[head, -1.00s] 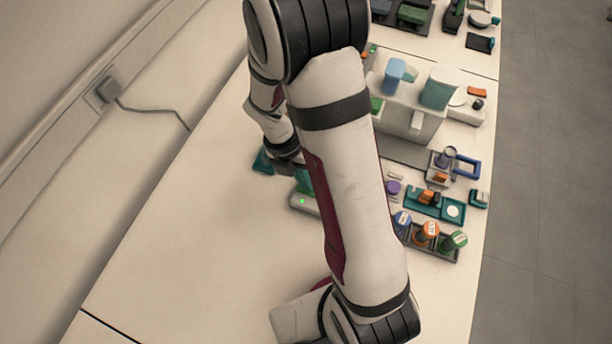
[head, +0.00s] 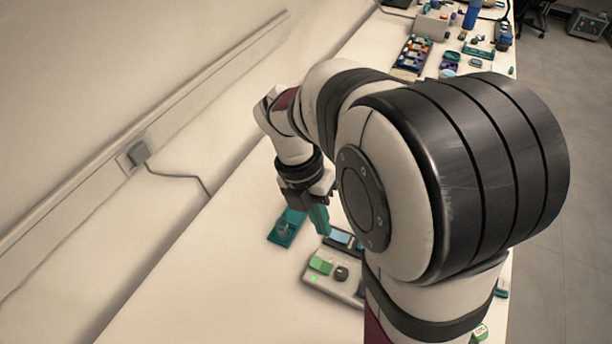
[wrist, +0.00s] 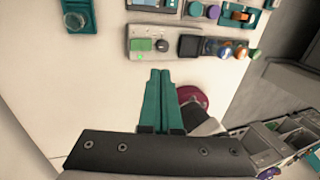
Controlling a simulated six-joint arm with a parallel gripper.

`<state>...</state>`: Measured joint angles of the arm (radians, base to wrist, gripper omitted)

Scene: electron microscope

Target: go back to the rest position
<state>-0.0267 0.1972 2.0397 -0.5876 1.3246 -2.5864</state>
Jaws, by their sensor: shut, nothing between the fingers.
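My gripper (head: 318,218) hangs above the table (head: 237,225) in the head view, with its teal fingers pointing down. In the wrist view my gripper (wrist: 160,75) has its two teal fingers together, with nothing between them. The fingers are apart from the things on the table. A grey device with a green block and a dark knob (head: 345,289) lies below and in front of my gripper in the head view; it also shows beyond the fingertips in the wrist view (wrist: 150,55). A teal holder (head: 288,227) lies just left of the gripper. My arm hides much of the table's right side.
A wall with a socket (head: 138,153) and a cable (head: 180,178) runs along the left. Several coloured tools and racks (head: 412,55) stand at the far end. The table's left front is bare. In the wrist view, a row of coloured caps (wrist: 225,50) lies right of the device.

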